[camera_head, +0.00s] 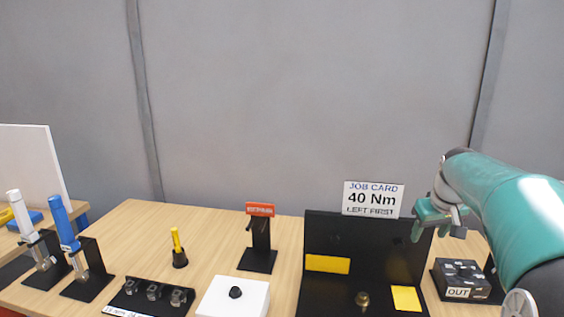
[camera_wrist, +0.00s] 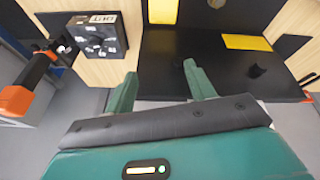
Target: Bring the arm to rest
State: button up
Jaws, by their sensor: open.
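My arm comes in from the right in the head view, and my gripper (camera_head: 444,222) hangs in the air at the right edge of the black fixture (camera_head: 320,235). In the wrist view the two green fingers of my gripper (camera_wrist: 160,76) stand apart with nothing between them. The black fixture (camera_wrist: 160,60) lies beyond the fingertips there. The gripper appears to touch nothing, though its exact height above the bench is hard to tell.
A black OUT box (camera_head: 460,279) sits right of the fixture, below my arm. The job card (camera_head: 373,198) reads 40 Nm, left first. A white box with a black knob (camera_head: 234,296), a red-labelled stand (camera_head: 260,210), a yellow-handled tool (camera_head: 176,240) and a blue-handled tool (camera_head: 63,222) stand leftward.

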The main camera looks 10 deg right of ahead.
jog(key=s+a+r, duration=0.1)
jog(key=s+a, duration=0.4)
jog(key=a, duration=0.4)
jog(key=s+a, duration=0.5)
jog(key=a, duration=0.5)
jog(key=s+a+f, duration=0.3)
jog(key=s+a, duration=0.1)
jog(key=s, duration=0.2)
jog(key=s+a+f+t+y, duration=0.1)
jog(key=s+a+f, duration=0.2)
jog(key=s, duration=0.4)
jog(key=shift+a+n+t, duration=0.3)
jog(key=shift+a, duration=0.5)
jog(key=shift+s, duration=0.1)
jog(key=shift+c, duration=0.2)
jog(key=c, duration=0.4)
jog(key=shift+o, duration=0.2)
